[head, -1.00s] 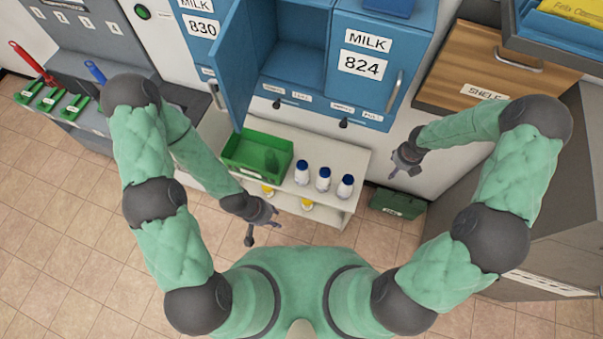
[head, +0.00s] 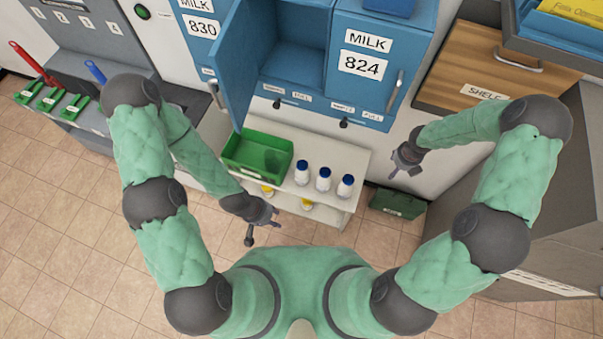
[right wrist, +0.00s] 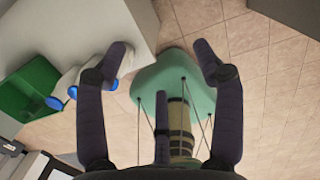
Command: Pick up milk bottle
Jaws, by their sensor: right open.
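Three white milk bottles with blue caps stand upright in a row on a white shelf unit: a left one (head: 302,174), a middle one (head: 323,180) and a right one (head: 345,187). In the right wrist view, blue caps (right wrist: 55,103) show at the left, partly behind a finger. My right gripper (head: 404,168) is open and empty, to the right of the bottles and apart from them. Its spread fingers show in the right wrist view (right wrist: 161,58). My left gripper (head: 262,224) is open and empty, in front of the shelf unit and left of the bottles.
A green crate (head: 238,168) stands left of the bottles on the white shelf unit (head: 330,150). Small yellow-topped items (head: 307,204) sit lower down. Blue lockers (head: 365,66) rise behind, one with its door (head: 236,70) open. A dark green bin (head: 397,204) is on the floor at right.

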